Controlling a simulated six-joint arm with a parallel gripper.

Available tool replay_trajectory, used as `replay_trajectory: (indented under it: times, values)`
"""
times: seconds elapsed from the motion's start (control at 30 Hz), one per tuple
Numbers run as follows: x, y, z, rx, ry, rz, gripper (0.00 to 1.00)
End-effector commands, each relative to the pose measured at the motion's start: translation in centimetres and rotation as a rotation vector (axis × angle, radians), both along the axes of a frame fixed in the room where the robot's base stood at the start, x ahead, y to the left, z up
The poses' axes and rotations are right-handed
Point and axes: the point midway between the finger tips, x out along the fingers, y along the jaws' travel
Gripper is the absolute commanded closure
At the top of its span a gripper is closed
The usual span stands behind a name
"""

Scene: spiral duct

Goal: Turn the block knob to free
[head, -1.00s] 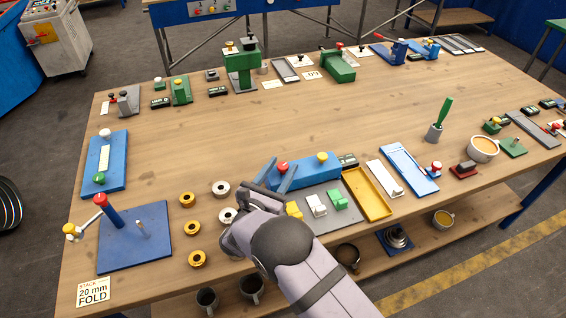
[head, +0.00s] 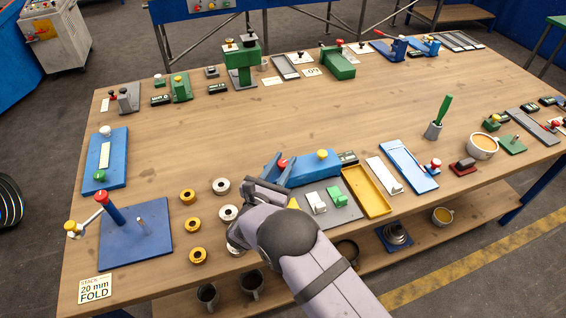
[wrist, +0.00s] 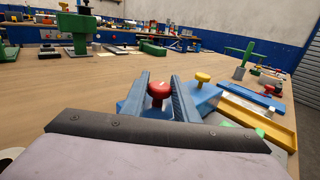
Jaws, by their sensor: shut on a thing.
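A blue block (head: 314,165) lies near the table's front edge, with a red knob (head: 283,163) at its left end and a yellow knob (head: 322,154) farther right. My gripper (head: 275,172) reaches over the left end from the front. In the wrist view, the red knob (wrist: 157,92) stands between the two blue fingers of my gripper (wrist: 160,90), which are shut on it. The yellow knob (wrist: 202,77) is just right of the fingers there. My gripper hides the near left part of the block. I see no readable mark for the knob's positions.
A grey board with white (head: 316,202) and green (head: 337,196) pieces lies just in front of the block. A yellow tray (head: 372,206) is to its right. Gold and silver rings (head: 228,212) stand to the left. The table middle (head: 300,115) is clear.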

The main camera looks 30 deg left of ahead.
Motion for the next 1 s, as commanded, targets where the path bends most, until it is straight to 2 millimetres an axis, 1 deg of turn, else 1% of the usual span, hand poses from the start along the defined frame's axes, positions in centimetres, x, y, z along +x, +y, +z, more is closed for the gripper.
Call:
replay_trajectory:
  times: [0.17,0.6,0.8,1.0]
  values:
    - [0.04,-0.15,-0.01,-0.003,0.002,0.081,0.95]
    - [0.09,-0.21,-0.22,0.000,0.001,0.367,0.95]
    - [0.03,-0.12,-0.13,0.000,0.000,0.453,0.95]
    - [-0.03,-0.03,-0.06,0.000,0.001,0.492,0.95]
